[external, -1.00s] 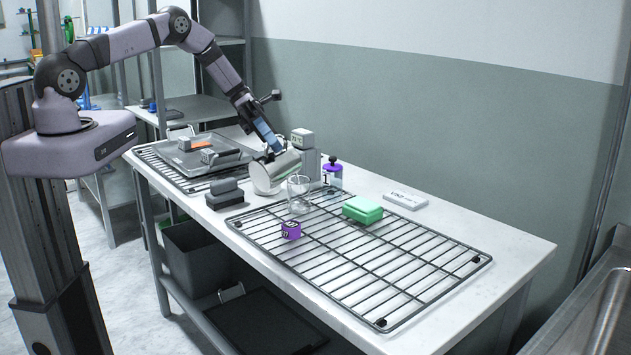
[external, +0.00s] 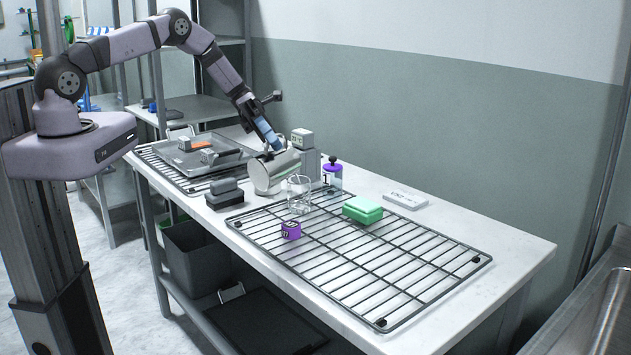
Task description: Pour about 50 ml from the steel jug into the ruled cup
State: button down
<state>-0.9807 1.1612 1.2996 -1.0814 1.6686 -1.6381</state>
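The steel jug (external: 274,172) is held tilted above the table, with its mouth toward the lower left of the picture. My gripper (external: 273,149) is at the jug's back upper side and appears shut on it; the fingertips are mostly hidden by the jug. The level in the cup is too small to tell.
A wire rack (external: 400,302) covers the table's front, with a green block (external: 362,209) and a purple item (external: 291,230). A purple-capped bottle (external: 333,176) and a grey device (external: 303,146) stand behind the cup. A dark grey block (external: 225,193) and a grey tray (external: 178,160) lie left.

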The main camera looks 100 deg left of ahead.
aim_at(259, 158)
jog(key=shift+r, duration=0.1)
dwell(0.3)
jog(key=shift+s+d+p, duration=0.2)
jog(key=shift+p, duration=0.15)
jog(key=shift+s+d+f+m+y+p, duration=0.25)
jog(key=shift+s+d+f+m+p, duration=0.15)
jog(key=shift+d, duration=0.2)
jog(key=shift+s+d+f+m+y+p, duration=0.3)
jog(key=shift+s+d+m, duration=0.1)
jog(key=shift+s+d, duration=0.15)
jog(key=shift+w+f, duration=0.1)
jog(key=shift+f, duration=0.1)
jog(key=shift+s+d+f+m+t+y, duration=0.3)
jog(key=shift+s+d+f+m+y, duration=0.1)
jog(key=shift+f+m, duration=0.1)
jog(key=shift+s+d+f+m+y, duration=0.15)
jog(key=shift+s+d+m+y, duration=0.2)
jog(key=shift+m, duration=0.25)
jog(key=shift+d, duration=0.1)
